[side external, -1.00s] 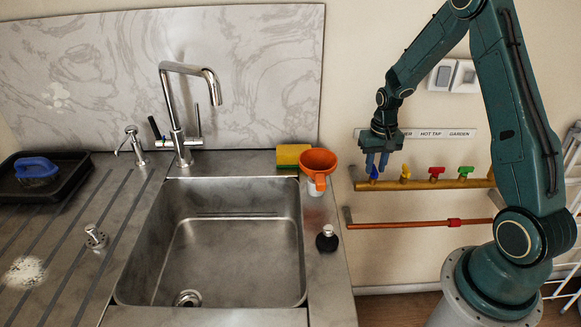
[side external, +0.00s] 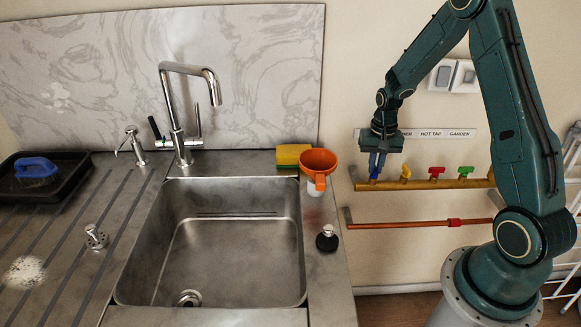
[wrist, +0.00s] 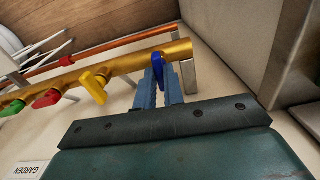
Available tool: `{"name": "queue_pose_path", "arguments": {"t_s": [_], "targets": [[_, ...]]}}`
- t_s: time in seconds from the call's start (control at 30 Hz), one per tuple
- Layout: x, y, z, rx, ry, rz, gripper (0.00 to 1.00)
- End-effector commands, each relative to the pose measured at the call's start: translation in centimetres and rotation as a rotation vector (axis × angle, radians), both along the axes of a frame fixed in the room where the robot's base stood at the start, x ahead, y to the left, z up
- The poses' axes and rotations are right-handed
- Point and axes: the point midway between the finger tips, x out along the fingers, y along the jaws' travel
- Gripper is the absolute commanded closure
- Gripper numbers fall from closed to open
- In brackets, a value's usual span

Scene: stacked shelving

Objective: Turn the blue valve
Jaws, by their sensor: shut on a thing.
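The blue valve (wrist: 158,64) is a small blue lever handle at the end of a brass pipe (wrist: 125,64). In the side view the blue valve (side external: 374,174) is mostly hidden by the fingers, at the pipe's left end. My gripper (side external: 377,166) points down at it from above. In the wrist view my gripper (wrist: 161,76) has its two light blue fingers on either side of the handle, shut on it. The handle stands out from the pipe between the fingertips.
Yellow (side external: 405,171), red (side external: 436,172) and green (side external: 466,171) valves sit along the same brass pipe to the right. A label strip (side external: 440,134) is on the wall above. A copper pipe (side external: 400,225) runs below. The sink (side external: 225,240) and orange funnel (side external: 319,160) are left.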

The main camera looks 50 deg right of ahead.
Motion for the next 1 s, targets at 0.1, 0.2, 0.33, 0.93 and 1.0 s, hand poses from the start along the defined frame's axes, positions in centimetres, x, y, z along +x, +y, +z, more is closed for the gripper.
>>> {"name": "queue_pose_path", "arguments": {"t_s": [0.1,0.2,0.33,0.93,1.0], "targets": [[0.04,-0.02,0.04,0.0,-0.001,-0.067,1.0],[0.05,-0.01,0.05,-0.001,-0.002,-0.093,1.0],[0.06,-0.02,0.05,-0.001,-0.002,-0.098,1.0],[0.08,-0.04,0.08,-0.001,-0.002,-0.32,1.0],[0.08,-0.04,0.08,-0.002,-0.003,-0.355,1.0]]}}
